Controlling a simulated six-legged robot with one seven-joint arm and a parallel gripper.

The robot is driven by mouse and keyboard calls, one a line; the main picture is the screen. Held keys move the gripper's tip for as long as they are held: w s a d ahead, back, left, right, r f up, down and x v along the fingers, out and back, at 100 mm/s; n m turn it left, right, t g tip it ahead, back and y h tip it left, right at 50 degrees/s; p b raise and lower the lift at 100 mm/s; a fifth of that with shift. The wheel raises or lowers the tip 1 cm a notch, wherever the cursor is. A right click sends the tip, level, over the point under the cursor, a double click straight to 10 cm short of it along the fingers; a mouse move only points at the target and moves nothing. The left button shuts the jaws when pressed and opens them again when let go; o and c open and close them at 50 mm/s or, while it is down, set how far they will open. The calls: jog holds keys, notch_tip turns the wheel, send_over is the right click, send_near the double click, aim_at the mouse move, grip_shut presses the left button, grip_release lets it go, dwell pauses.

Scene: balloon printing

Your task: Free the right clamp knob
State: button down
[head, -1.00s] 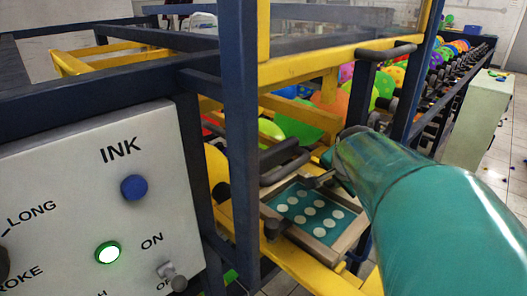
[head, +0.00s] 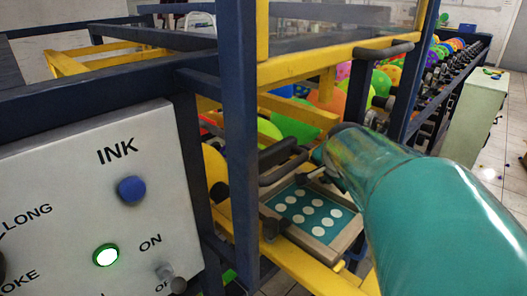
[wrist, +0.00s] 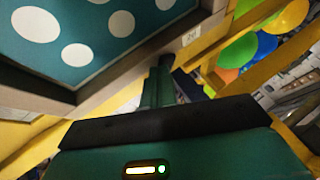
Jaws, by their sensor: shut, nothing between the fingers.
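The printing screen is a pale frame (head: 347,237) around a teal mesh with white dots, inside the yellow machine. A black clamp part (head: 272,226) sits at its near left corner. Another dark part (head: 314,174) shows at its far edge beside my gripper; I cannot tell whether it is the right clamp knob. My gripper (head: 328,168) is at the frame's far right side, partly hidden by my arm. In the wrist view its fingers (wrist: 160,86) are shut and point at the frame's edge (wrist: 110,80). No knob shows clearly there, and contact cannot be told.
A dark blue post (head: 238,150) and a yellow beam (head: 335,60) stand close around the screen. A dark handle bar (head: 285,165) lies just left of my gripper. The INK panel (head: 90,190) is at left. Balloons (head: 296,122) lie behind.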

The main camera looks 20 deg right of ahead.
jog(key=shift+w+a+f, duration=0.1)
jog(key=shift+w+a, duration=0.1)
jog(key=shift+w, duration=1.05)
dwell(0.6)
dwell(1.0)
jog(key=shift+s+a+r, duration=0.1)
jog(key=shift+s+r, duration=0.05)
jog(key=shift+r, duration=0.2)
jog(key=v, duration=0.2)
jog(key=shift+s+a+r, duration=0.1)
jog(key=shift+s+r, duration=0.05)
jog(key=shift+r, duration=0.15)
jog(key=s+a, duration=0.2)
jog(key=s, duration=0.1)
jog(key=s+a, duration=0.2)
jog(key=s, duration=0.1)
jog(key=s+a, duration=0.2)
jog(key=s, duration=0.2)
jog(key=shift+a+f, duration=0.2)
jog(key=shift+a, duration=0.05)
jog(key=shift+a, duration=0.1)
